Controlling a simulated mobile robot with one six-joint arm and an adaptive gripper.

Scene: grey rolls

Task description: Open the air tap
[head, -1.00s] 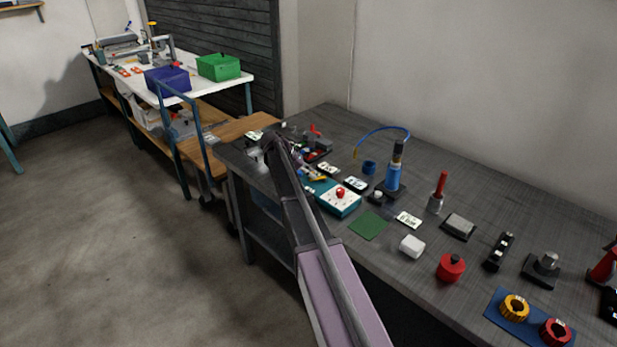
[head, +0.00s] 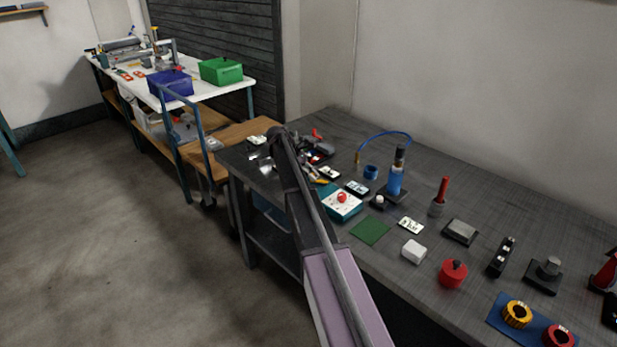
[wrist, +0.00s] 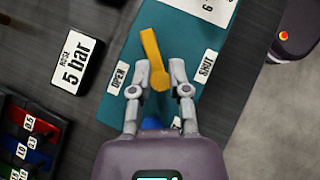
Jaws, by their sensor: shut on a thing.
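The yellow tap lever (wrist: 154,52) stands over a teal panel (wrist: 205,100) in the wrist view. An OPEN label (wrist: 118,78) lies to its left and a SHUT label (wrist: 206,66) to its right. The lever runs nearly straight up the picture, its upper end leaning slightly left. My gripper (wrist: 159,70) has one finger on each side of the lever's lower end and is shut on it. In the head view my arm hides most of the tap area.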

